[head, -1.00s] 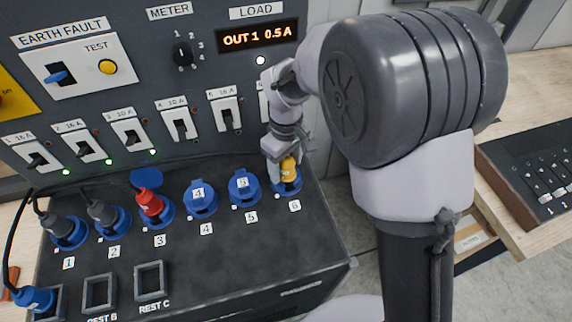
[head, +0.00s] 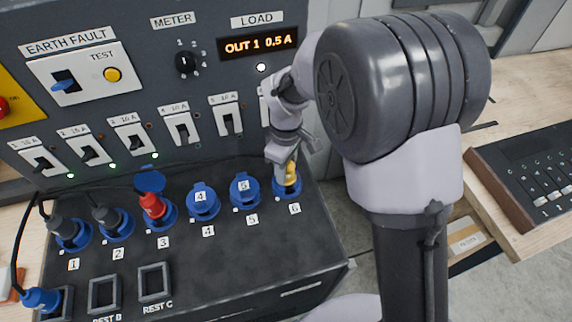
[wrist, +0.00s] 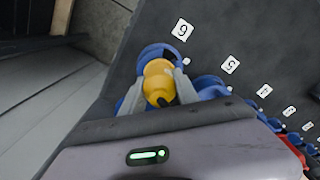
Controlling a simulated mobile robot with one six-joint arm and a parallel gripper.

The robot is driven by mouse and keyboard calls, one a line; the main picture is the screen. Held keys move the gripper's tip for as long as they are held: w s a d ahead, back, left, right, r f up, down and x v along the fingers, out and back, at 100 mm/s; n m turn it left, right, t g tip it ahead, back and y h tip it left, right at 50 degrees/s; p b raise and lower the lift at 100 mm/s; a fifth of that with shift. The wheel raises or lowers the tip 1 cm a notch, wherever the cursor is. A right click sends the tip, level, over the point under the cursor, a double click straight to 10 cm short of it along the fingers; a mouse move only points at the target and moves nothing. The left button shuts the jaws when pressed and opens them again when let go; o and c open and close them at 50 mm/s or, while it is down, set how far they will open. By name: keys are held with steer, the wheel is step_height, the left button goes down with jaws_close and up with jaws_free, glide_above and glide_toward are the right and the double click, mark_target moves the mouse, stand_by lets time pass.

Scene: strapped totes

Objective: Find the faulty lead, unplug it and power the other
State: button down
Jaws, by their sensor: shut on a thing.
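My gripper (head: 288,180) is shut on a yellow plug (head: 293,182) at socket 6 (head: 287,190). The wrist view shows the yellow plug (wrist: 158,82) between my two fingers, over the blue ring of the socket; whether it is fully seated I cannot tell. A red plug (head: 152,205) stands in socket 3. Dark grey plugs stand in socket 1 (head: 65,228) and socket 2 (head: 106,216). Sockets 4 (head: 203,205) and 5 (head: 245,193) have closed blue lids. A blue plug (head: 40,298) lies in the leftmost rest. The load display (head: 258,42) reads OUT 1 0.5 A.
Breakers line the panel; lamps below breakers 1, 2 and 3 glow green. The breaker above socket 6 is mostly hidden by my arm. The earth fault switch (head: 64,86) and meter dial (head: 184,62) sit above. REST B (head: 104,312) and REST C (head: 154,298) are empty. A slider box (head: 520,185) stands at right.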

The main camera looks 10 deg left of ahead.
steer(key=shift+r+n, duration=0.1)
steer(key=shift+n, duration=0.2)
steer(key=shift+n+p, duration=0.95)
steer(key=shift+n, duration=0.35)
steer(key=shift+n+p, duration=0.8)
steer(key=shift+n, duration=0.7)
steer(key=shift+r+p, duration=3)
steer(key=shift+r, duration=0.4)
